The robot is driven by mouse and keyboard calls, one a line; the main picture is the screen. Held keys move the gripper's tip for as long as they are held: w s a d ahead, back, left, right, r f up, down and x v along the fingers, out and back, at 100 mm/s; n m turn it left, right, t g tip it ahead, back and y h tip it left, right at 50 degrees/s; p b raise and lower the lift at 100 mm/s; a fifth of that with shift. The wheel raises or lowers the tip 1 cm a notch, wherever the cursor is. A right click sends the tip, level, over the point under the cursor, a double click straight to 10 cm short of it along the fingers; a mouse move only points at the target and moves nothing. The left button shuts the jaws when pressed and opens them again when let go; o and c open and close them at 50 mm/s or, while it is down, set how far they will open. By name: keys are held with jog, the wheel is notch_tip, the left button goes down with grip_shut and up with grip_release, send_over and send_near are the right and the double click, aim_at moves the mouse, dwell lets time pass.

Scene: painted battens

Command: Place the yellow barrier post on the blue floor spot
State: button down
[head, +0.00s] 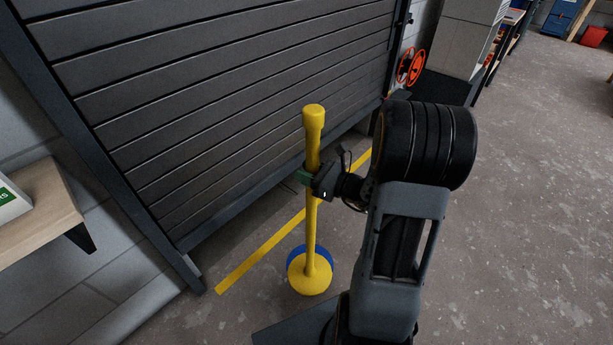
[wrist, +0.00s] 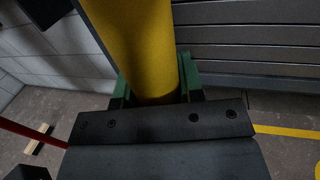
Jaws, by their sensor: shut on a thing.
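The yellow barrier post (head: 311,225) stands about upright in the head view, with a knobbed top and a round yellow base. My gripper (head: 306,178) is shut around its shaft, above the middle. In the wrist view the yellow post (wrist: 138,50) fills the space between the green finger pads of my gripper (wrist: 155,85). The blue floor spot (head: 294,254) shows partly behind the post's base, at its upper edge. The base covers the rest of the spot. I cannot tell whether the base touches the floor.
A grey slatted shutter (head: 220,90) stands close behind the post. A yellow floor line (head: 255,262) runs along it. A wooden shelf (head: 38,215) juts out at the left, and an orange reel (head: 411,67) is at the back. Open concrete floor (head: 540,190) lies to the right.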

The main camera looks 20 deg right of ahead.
jog(key=w+d+f+b, duration=0.4)
jog(key=w+f, duration=0.4)
jog(key=f, duration=0.2)
jog(key=shift+w+f+b, duration=0.4)
jog(key=shift+b, duration=0.15)
jog(key=shift+f, duration=0.15)
